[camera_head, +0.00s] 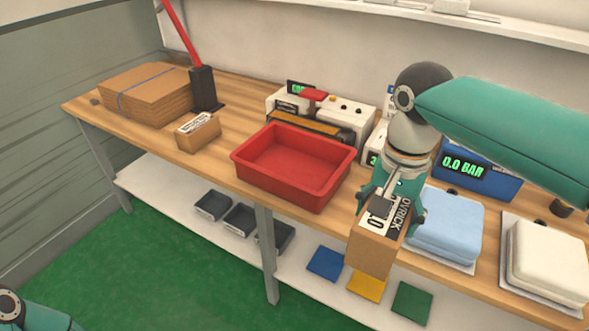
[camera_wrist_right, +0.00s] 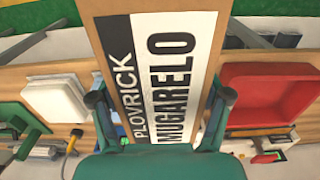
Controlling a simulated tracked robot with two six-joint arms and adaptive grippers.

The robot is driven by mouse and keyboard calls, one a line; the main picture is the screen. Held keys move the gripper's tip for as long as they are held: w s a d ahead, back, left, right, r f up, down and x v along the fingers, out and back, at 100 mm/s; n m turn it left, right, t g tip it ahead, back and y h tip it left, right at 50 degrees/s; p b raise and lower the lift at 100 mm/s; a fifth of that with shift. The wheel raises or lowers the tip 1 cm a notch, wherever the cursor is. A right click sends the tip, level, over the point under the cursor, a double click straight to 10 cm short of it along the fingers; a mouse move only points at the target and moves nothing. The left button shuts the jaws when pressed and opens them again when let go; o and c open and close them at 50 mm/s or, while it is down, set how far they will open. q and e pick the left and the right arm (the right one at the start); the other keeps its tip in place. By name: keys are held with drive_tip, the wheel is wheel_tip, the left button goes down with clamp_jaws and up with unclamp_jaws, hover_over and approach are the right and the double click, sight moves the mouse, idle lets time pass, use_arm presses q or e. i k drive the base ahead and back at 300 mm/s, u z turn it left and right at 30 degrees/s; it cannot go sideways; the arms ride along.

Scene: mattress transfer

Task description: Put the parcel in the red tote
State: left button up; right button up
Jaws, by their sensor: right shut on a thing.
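The parcel (camera_head: 373,248) is a brown cardboard box with a black-and-white label reading "PLOVRICK MUGARELO". My right gripper (camera_head: 390,209) is shut on it from above, with one finger on each side, and holds it near the table's front edge. In the right wrist view the parcel (camera_wrist_right: 160,60) lies between the two fingers, label facing the camera. The red tote (camera_head: 268,186) is an open, empty tray on the table, left of the parcel and apart from it. It also shows at the right of the right wrist view (camera_wrist_right: 232,100). My left gripper is out of view.
A smaller labelled box (camera_head: 198,137) and a strapped cardboard stack (camera_head: 147,97) are on the wooden table left of the tote. A sealing machine (camera_head: 350,112) stands behind it. Blue (camera_head: 445,225) and white (camera_head: 548,258) cushions lie to the right.

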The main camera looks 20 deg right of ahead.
sight(302, 175)
drive_tip(key=i, duration=1.35)
drive_tip(key=u, duration=0.05)
